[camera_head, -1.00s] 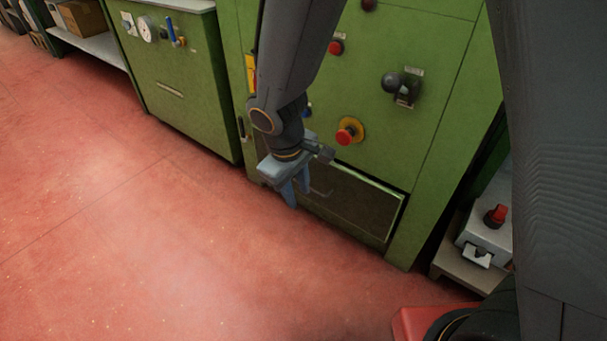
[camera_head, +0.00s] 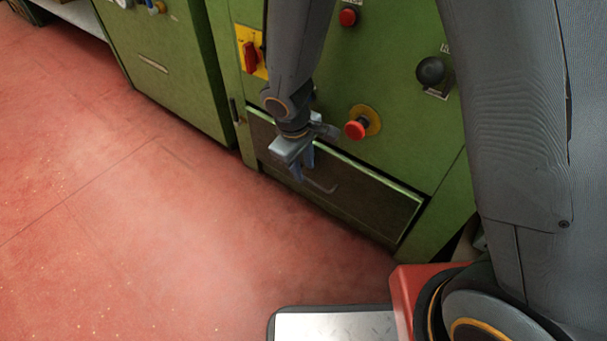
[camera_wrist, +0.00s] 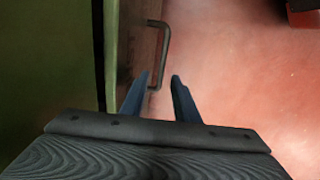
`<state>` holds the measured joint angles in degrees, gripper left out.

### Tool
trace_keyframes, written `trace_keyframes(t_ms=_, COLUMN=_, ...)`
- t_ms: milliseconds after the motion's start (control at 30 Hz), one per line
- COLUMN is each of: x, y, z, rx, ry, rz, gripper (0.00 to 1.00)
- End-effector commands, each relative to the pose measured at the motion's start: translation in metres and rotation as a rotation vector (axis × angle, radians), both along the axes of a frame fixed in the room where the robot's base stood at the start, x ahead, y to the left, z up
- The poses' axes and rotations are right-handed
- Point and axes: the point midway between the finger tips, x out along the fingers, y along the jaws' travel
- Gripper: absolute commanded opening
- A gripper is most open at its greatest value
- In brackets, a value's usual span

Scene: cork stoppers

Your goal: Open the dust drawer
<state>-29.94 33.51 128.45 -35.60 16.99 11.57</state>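The dust drawer (camera_head: 375,200) is a wide, dark-fronted panel with a light green top edge, low in the green machine. A dark strip shows above that edge; I cannot tell whether the drawer is slightly out. Its thin bar handle (camera_head: 324,187) also shows in the wrist view (camera_wrist: 165,45), standing off the brown drawer front. My gripper (camera_head: 303,172) points down in front of the drawer, close to the handle. In the wrist view its two blue fingers (camera_wrist: 159,88) are apart, with the handle's near end appearing between their tips. I see no grip on it; contact is unclear.
Above the drawer are a red button on a yellow ring (camera_head: 356,129), a black knob (camera_head: 431,71) and a red switch on a yellow plate (camera_head: 251,52). Another green cabinet (camera_head: 165,70) stands left. The red floor (camera_head: 150,230) before the drawer is clear.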

Motion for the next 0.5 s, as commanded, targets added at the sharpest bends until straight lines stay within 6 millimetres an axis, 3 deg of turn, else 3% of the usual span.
trace_keyframes(t_ms=33, x=0.001, y=-0.001, z=-0.011, rx=0.000, ry=0.002, rz=0.002, gripper=0.28)
trace_keyframes(t_ms=200, x=0.003, y=-0.001, z=-0.026, rx=-0.001, ry=0.000, rz=0.004, gripper=0.28)
trace_keyframes(t_ms=500, x=0.004, y=-0.001, z=-0.033, rx=0.000, ry=0.000, rz=0.004, gripper=0.28)
